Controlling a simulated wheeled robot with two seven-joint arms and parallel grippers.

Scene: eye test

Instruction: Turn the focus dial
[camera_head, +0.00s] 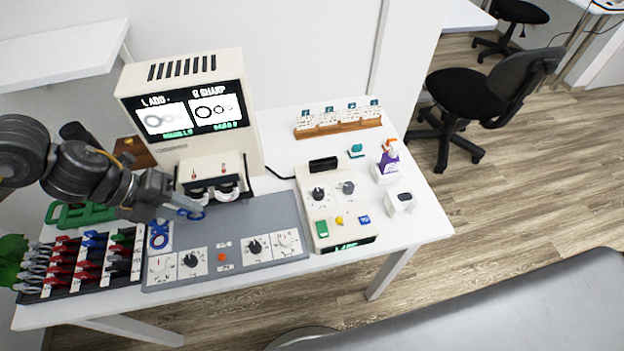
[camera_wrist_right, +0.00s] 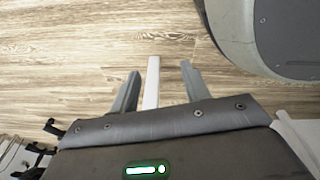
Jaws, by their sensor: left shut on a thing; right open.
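My left gripper (camera_head: 188,207) is shut on a small blue ringed piece (camera_head: 196,215), above the back left of a grey panel (camera_head: 232,221). The panel carries a black dial (camera_head: 192,261), a second black dial (camera_head: 255,246), a pale dial (camera_head: 287,241) and another pale dial (camera_head: 160,264). A cream control box (camera_head: 333,213) on the right has a black knob (camera_head: 318,193) and a grey knob (camera_head: 347,187). I cannot read which one is the focus dial. My right gripper (camera_wrist_right: 160,84) is open and empty over the floor in the right wrist view.
A spray bottle (camera_head: 388,163) and wooden card rack (camera_head: 338,125) are at right.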

